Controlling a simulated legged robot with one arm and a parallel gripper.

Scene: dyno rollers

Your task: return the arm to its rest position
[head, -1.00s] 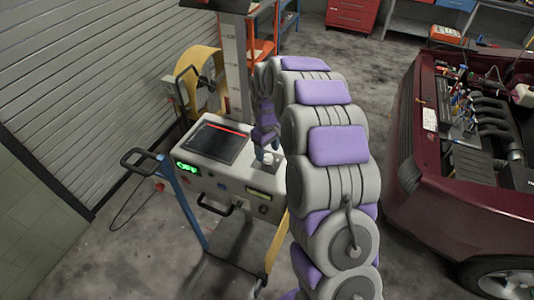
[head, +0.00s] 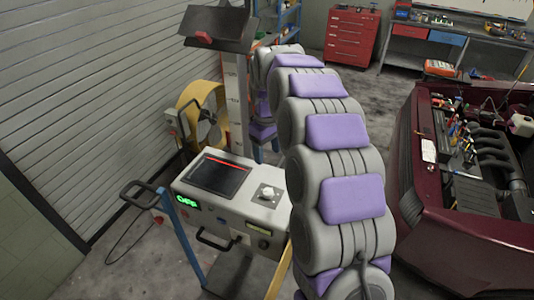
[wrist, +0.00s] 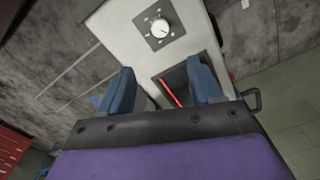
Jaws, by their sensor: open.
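My arm (head: 338,131), grey with purple pads, rises from the bottom of the head view and curves over beyond the machine's right side. My gripper (wrist: 163,84) shows in the wrist view with its two blue fingers well apart and nothing between them. In the head view the fingers are mostly hidden behind the arm. The white knob (head: 268,193) on the machine's top panel stands free of my gripper. It also shows in the wrist view (wrist: 160,28), beyond the fingers.
The wheeled machine (head: 230,210) has a dark screen (head: 220,175), a green-lit display (head: 186,199) and a tall column (head: 236,105). A dark red car (head: 440,205) with its engine bay open stands close on the right. A red tool cabinet (head: 352,38) is at the back.

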